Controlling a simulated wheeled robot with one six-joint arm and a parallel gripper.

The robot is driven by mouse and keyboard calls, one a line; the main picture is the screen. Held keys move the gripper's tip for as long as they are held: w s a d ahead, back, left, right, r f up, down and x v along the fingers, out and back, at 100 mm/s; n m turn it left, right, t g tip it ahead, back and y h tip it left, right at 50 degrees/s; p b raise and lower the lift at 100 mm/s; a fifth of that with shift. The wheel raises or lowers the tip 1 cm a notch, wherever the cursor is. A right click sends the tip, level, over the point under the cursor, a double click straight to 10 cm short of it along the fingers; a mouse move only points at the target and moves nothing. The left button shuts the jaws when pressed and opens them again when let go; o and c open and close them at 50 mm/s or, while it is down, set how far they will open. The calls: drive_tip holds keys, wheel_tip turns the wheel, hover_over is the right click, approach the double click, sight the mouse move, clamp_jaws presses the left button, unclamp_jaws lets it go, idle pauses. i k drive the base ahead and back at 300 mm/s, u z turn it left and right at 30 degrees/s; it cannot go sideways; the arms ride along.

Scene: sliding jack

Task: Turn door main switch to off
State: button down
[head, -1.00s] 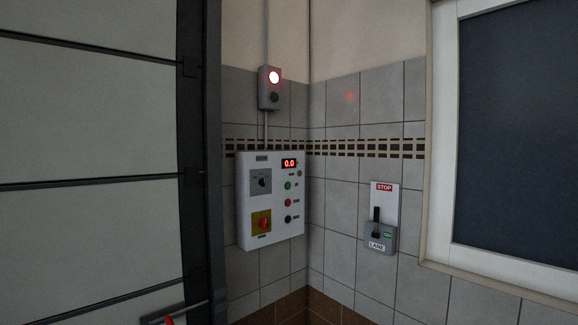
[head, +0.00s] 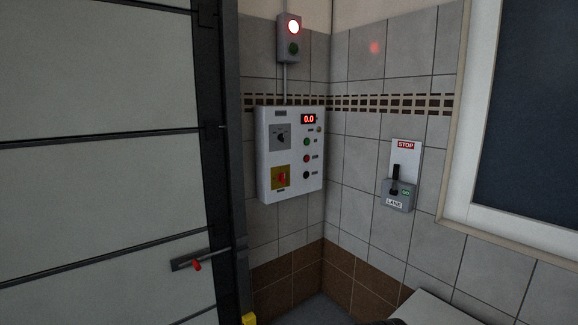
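A white control box (head: 263,160) hangs on the tiled wall left of the corner in the head view. Low on its left side is a red rotary switch (head: 282,178) on a yellow plate; its label is too small to read. Above it is a black rotary knob (head: 281,138) on a grey plate. A display (head: 309,119) reads 0.0 in red, with several small buttons below it. My gripper is not seen in the head view.
A signal box (head: 289,48) above has its red lamp lit. A LANE lever unit (head: 397,194) with a STOP sign is on the right wall. A large panelled door (head: 100,200) with a red-handled bolt (head: 195,265) fills the left. A window (head: 530,120) is at right.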

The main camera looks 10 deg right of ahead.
sight(281, 177)
drive_tip(key=u, duration=0.6)
drive_tip(key=i, duration=1)
drive_tip(key=u, duration=0.5)
drive_tip(key=i, duration=0.95)
drive_tip(key=z, duration=0.9)
drive_tip(key=i, duration=0.8)
drive_tip(key=z, duration=0.7)
